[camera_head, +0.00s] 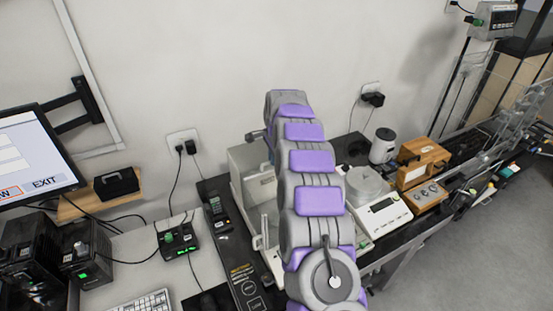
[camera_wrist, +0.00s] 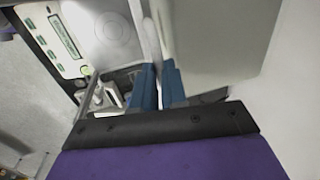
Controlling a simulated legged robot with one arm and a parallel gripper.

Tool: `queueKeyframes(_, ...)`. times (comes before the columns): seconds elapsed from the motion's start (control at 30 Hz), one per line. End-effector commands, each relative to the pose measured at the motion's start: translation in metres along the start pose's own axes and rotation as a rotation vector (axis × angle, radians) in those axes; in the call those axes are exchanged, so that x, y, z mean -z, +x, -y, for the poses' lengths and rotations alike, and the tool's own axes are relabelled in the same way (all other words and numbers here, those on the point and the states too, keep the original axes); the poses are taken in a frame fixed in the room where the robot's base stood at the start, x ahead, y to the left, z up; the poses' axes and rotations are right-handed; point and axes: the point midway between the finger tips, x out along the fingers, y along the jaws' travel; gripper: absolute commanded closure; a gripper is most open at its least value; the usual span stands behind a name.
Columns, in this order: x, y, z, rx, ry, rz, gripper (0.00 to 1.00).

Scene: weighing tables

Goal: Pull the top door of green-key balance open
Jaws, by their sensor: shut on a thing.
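In the wrist view, the green-key balance (camera_wrist: 62,42) shows at the upper left, with a white body, a row of green keys and a round pan outline. My gripper's two blue fingers (camera_wrist: 160,72) are shut on a thin pale piece (camera_wrist: 150,42), which looks like the handle or edge of the top door. A broad pale panel (camera_wrist: 205,40) lies just right of the fingers. In the head view, a pale boxy balance housing (camera_head: 248,165) stands on the dark table, partly hidden behind my arm. My gripper is hidden there by the arm.
A white balance with a round pan (camera_head: 383,213) stands right of my arm. The wall is close behind.

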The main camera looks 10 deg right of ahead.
Motion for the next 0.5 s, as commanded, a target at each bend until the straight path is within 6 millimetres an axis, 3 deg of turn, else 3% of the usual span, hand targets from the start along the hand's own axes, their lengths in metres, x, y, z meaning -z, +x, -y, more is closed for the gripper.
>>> queueKeyframes(0.5, -0.0002, 0.0019, 0.0068, 0.000, 0.000, 0.000, 1.00)
